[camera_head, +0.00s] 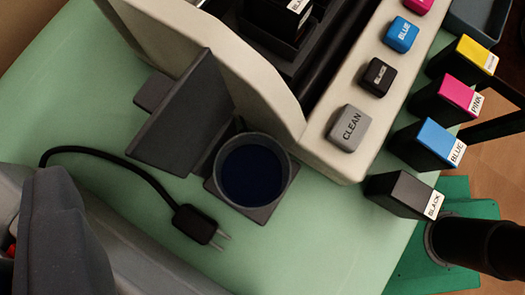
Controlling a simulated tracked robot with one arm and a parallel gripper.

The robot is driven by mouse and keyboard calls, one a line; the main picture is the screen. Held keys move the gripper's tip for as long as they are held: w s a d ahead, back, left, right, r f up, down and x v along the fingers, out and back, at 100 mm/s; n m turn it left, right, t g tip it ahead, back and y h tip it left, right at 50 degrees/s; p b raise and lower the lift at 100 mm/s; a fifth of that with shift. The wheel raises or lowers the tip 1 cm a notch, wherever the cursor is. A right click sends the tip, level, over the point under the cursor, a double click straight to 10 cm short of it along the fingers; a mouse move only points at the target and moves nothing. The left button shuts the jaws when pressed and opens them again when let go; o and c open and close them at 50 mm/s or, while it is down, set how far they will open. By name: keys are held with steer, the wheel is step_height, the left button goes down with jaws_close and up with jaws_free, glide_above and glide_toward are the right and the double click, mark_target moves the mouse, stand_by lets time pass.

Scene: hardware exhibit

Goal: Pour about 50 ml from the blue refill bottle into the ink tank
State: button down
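The blue refill bottle (425,144) is a dark block with a bright blue end and a white BLUE label. It sits in a row of similar bottles at the right, between the pink and black ones. A round, open-topped grey tank (282,193) with dark blue inside, seemingly the ink tank, is attached beside the cream machine at the centre. A dark flap (185,110) stands tilted next to it. I cannot make out my gripper's fingers, and nothing is seen held.
Yellow (475,54), pink (460,95) and black (403,193) bottles flank the blue one. The cream machine (350,155) has coloured buttons. A dark cylinder (475,243) stands at lower right. A blurred grey shape fills the lower left.

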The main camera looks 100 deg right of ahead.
steer(key=shift+w+a+g, duration=0.1)
steer(key=shift+g, duration=0.2)
steer(key=shift+w+a+r+n+g+h, duration=0.15)
steer(key=shift+w+r+n+g+h, duration=0.1)
steer(key=shift+r+n+g+h, duration=0.4)
steer(key=shift+w+n+g+h, duration=0.15)
steer(key=shift+n+g+h, duration=0.2)
steer(key=shift+n+h, duration=0.15)
stand_by(0.8)
